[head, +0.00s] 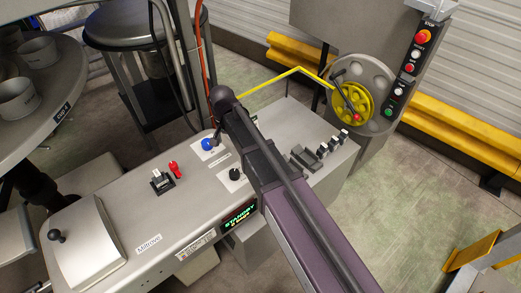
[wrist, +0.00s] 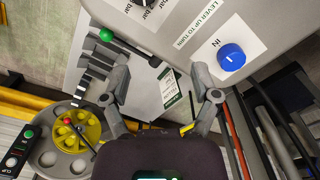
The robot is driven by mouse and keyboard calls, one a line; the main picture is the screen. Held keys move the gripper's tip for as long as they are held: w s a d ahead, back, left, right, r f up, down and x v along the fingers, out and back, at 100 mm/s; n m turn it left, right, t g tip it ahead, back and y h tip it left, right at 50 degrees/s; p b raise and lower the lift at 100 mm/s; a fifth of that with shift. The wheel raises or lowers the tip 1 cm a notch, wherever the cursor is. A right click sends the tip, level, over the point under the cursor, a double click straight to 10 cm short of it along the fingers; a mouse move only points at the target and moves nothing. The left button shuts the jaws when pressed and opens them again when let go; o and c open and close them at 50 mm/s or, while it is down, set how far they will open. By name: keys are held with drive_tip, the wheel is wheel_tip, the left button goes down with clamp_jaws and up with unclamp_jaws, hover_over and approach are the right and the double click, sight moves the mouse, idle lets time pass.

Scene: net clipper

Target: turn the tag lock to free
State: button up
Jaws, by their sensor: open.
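I cannot tell for sure which control is the tag lock. My gripper (wrist: 160,82) is open in the wrist view, its two fingers spread with nothing held between them. A small printed card (wrist: 171,88) shows between the fingers. A black lever with a green ball (wrist: 106,35) lies above the left finger. A blue knob (wrist: 231,57), labelled IN, sits right of the right finger, apart from it. The blue knob (head: 208,144) also shows in the head view. A label (wrist: 208,22) reads LEVER UP TO TURN. My arm hides the gripper in the head view.
The grey console (head: 115,205) carries a black knob (head: 235,174), a red switch (head: 175,168) and a STANDBY display (head: 240,214). A yellow wheel (head: 352,105) with a yellow rod stands behind, beside a button panel (head: 413,65). A stool (head: 128,25) stands at upper left.

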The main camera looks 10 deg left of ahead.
drive_tip(key=w+d+f+b, duration=0.1)
drive_tip(key=d+f, duration=0.1)
drive_tip(key=d, duration=0.3)
drive_tip(key=w+d+f+b, duration=0.1)
drive_tip(key=d+b, duration=0.1)
drive_tip(key=d, duration=0.3)
drive_tip(key=shift+w+d+f, duration=0.3)
drive_tip(key=shift+d+f, duration=0.05)
drive_tip(key=s+d, duration=0.2)
drive_tip(key=d, duration=1.4)
drive_tip(key=s+d+f+b, duration=0.1)
drive_tip(key=s+d, duration=0.2)
drive_tip(key=d, duration=1.4)
drive_tip(key=shift+s+d, duration=0.2)
drive_tip(key=shift+o, duration=0.2)
drive_tip(key=shift+o, duration=1.3)
